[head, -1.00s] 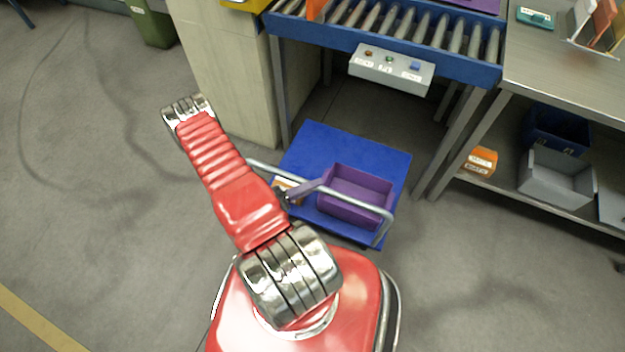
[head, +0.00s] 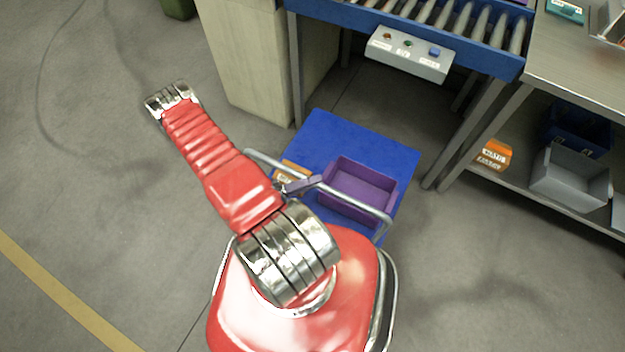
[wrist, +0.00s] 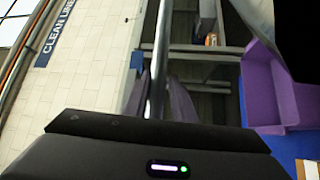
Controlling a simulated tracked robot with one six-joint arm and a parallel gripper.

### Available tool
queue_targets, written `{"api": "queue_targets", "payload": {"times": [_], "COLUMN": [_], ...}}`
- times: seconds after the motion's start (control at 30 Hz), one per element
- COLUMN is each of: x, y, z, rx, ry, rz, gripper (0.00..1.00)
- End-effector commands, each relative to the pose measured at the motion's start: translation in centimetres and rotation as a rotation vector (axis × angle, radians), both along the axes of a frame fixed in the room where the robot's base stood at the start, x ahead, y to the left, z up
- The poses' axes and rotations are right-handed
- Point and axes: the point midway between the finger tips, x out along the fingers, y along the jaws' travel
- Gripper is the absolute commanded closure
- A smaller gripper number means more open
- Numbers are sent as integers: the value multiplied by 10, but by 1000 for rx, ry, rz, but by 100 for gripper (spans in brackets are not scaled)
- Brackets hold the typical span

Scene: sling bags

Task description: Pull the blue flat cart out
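The blue flat cart (head: 335,130) stands on the floor in front of the conveyor, with its far edge near the conveyor legs. Its grey tube handle (head: 345,196) crosses above its near side. The handle also shows upright in the wrist view (wrist: 160,60). My gripper (head: 312,183) reaches the handle near its middle. In the wrist view its purple fingers (wrist: 158,98) lie on both sides of the tube and look shut on it. My red arm hides the cart's left near part. A purple bin (head: 358,190) rides on the cart.
An orange-labelled box (head: 291,172) lies on the cart beside the bin. A pale pillar (head: 255,70) stands left of the cart, and a steel table leg (head: 480,135) stands to its right. The floor at left and lower right is clear.

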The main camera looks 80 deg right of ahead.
Motion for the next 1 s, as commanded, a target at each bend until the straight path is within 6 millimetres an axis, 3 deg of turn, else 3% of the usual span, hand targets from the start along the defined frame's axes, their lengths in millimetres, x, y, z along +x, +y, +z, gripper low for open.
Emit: {"api": "queue_targets", "payload": {"times": [0.2,0.57,1.0], "x": [0,2,39], "y": [0,1,22], "z": [1,1,-5], "rx": [-2,-4,-4], "ry": [2,3,3], "rz": [-1,-3,1], "gripper": [63,63,63]}}
